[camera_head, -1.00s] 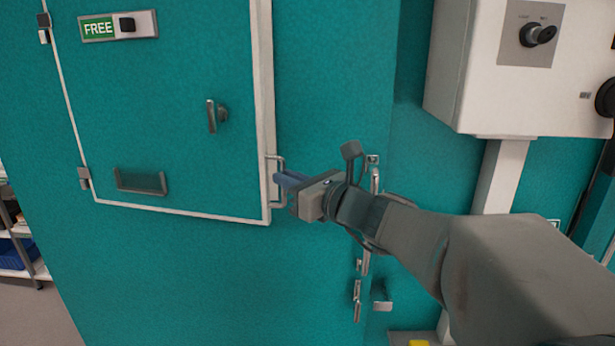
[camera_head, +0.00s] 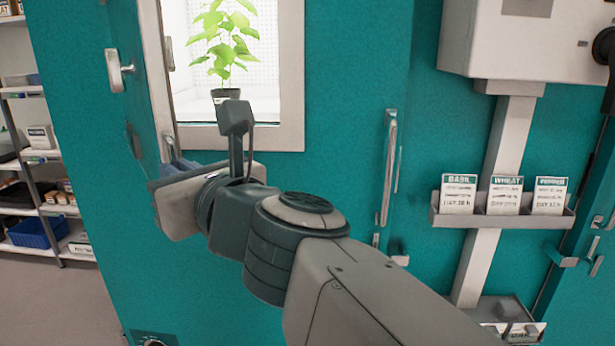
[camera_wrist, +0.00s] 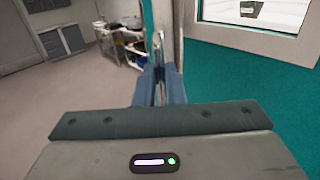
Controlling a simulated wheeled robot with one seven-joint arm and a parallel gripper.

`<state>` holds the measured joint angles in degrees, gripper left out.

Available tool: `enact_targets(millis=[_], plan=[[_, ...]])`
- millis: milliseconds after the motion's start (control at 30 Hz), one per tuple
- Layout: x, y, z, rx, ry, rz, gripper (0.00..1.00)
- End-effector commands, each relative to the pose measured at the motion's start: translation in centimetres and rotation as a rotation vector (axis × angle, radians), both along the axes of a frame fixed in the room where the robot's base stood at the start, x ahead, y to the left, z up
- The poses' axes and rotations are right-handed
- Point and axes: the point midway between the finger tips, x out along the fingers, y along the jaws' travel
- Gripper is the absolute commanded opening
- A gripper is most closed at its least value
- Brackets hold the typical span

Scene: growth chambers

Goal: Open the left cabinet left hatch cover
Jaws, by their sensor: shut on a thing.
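The hatch cover (camera_head: 134,75) of the teal cabinet (camera_head: 345,90) stands swung open to the left, seen nearly edge-on in the head view. Behind it the hatch opening (camera_head: 292,70) shows a lit white chamber with a potted green plant (camera_head: 226,45). My gripper (camera_head: 178,168) is at the lower free edge of the cover. In the wrist view its blue fingers (camera_wrist: 160,88) are shut on the cover's metal handle (camera_wrist: 159,62).
A shelf rack (camera_head: 50,180) with a blue bin (camera_head: 38,230) stands at the left beyond open floor (camera_head: 65,295). A long vertical door handle (camera_head: 388,170) is right of the opening. A card holder (camera_head: 500,217) is mounted on a post at the right.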

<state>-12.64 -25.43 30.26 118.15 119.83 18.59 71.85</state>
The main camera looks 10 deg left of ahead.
Motion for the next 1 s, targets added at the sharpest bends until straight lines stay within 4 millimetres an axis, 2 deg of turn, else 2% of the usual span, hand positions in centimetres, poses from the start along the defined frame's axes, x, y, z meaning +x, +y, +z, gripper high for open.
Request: enact_targets(millis=[100, 400, 700, 1000], plan=[[-1.8, 1.9, -0.3, 0.001, -0.002, 0.01, 0.0], [-5.1, 5.4, -0.2, 0.003, -0.001, -0.01, 0.0], [-7.3, 8.2, -0.1, 0.002, 0.0, -0.087, 0.0], [-8.3, 9.5, 0.1, 0.002, 0.001, -0.124, 0.0]])
